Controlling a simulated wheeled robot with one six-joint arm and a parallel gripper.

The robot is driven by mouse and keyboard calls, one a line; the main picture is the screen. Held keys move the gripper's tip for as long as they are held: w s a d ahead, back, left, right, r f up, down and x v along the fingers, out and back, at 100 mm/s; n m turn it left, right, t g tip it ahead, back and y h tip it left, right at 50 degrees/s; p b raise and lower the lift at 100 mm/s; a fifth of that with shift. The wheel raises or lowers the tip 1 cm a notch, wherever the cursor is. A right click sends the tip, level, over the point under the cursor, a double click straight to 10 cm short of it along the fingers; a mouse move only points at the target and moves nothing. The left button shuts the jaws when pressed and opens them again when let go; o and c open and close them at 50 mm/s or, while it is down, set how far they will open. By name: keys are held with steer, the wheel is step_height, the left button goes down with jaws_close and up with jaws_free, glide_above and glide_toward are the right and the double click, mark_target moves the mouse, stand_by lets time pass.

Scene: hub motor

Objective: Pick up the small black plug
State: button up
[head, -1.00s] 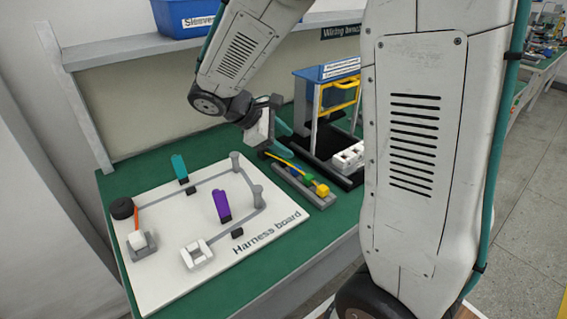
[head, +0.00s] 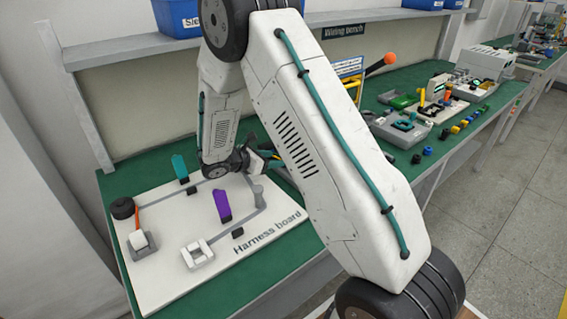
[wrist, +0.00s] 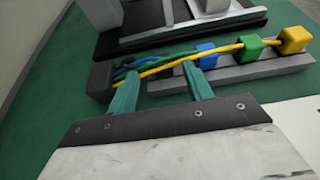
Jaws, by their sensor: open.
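In the wrist view a small black plug (wrist: 100,80) sits at the left end of a bundle of blue, green and yellow wires (wrist: 165,62). My gripper (wrist: 160,70) has two teal fingers spread apart, with wires crossing between and past their tips. The left finger is just right of the black plug; I cannot tell whether they touch. The plug is outside the jaws. In the head view my arm hides the plug and most of the gripper.
The wires run to blue, green and yellow blocks (wrist: 292,40) on a grey rack (wrist: 235,70). A black tray (wrist: 155,38) stands behind. The white harness board (head: 160,285), with posts and clips, lies at left. Several small parts stand along the bench at right.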

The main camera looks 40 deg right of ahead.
mark_target(281, 158)
steer(key=shift+x, duration=3.05)
steer(key=shift+s, duration=0.15)
steer(key=c, duration=1.1)
